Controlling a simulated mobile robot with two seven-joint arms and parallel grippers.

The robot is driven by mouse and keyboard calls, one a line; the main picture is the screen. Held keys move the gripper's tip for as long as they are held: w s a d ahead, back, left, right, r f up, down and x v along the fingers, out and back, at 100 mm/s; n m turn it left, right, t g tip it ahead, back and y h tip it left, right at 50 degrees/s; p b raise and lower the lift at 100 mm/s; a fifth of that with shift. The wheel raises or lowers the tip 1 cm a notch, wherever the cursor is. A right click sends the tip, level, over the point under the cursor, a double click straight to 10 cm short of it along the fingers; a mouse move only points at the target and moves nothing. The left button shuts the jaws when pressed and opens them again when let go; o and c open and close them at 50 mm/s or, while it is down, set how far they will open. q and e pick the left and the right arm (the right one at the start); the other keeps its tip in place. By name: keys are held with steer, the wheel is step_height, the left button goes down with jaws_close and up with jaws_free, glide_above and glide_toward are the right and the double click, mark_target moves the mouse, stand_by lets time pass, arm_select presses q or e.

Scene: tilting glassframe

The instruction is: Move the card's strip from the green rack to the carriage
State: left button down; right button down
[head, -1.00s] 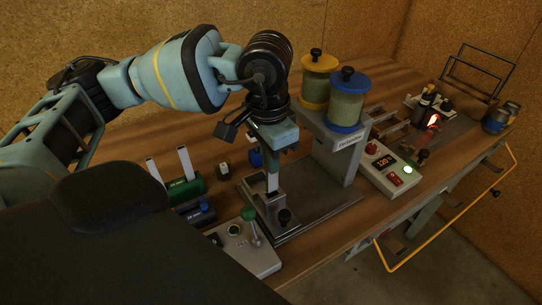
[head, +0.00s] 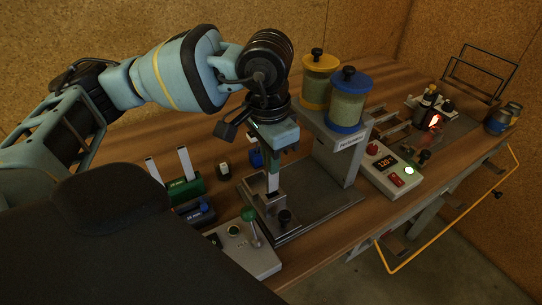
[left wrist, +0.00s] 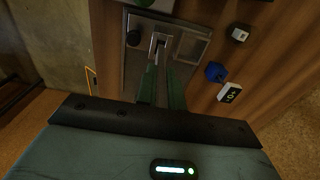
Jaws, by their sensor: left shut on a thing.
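My left gripper (head: 273,160) points down and is shut on a pale strip (head: 272,182), which hangs upright. The strip's lower end is at the carriage (head: 267,203) on the grey base plate; I cannot tell if it is seated. In the left wrist view the green fingers (left wrist: 163,80) close on the strip (left wrist: 157,42) over the carriage. The green rack (head: 184,190), left of the gripper, holds two upright pale strips (head: 186,161). A card (left wrist: 230,93) with dark marks lies on the table in the left wrist view. My right gripper is out of view.
A dark blue rack (head: 199,212) stands before the green one. A control box (head: 244,248) with a green-knobbed lever is in front. The grey tower (head: 337,150) with yellow- and blue-lidded jars stands right of the gripper.

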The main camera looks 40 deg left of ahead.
mark_target(271, 190)
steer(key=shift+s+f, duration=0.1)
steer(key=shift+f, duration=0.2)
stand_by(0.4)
arm_select(q)
steer(key=shift+f+b, duration=0.45)
steer(key=shift+f, duration=0.05)
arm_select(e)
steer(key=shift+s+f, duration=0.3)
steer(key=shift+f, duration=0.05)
arm_select(q)
steer(key=shift+f, duration=0.25)
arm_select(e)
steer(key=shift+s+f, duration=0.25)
arm_select(q)
steer(key=shift+f, duration=0.1)
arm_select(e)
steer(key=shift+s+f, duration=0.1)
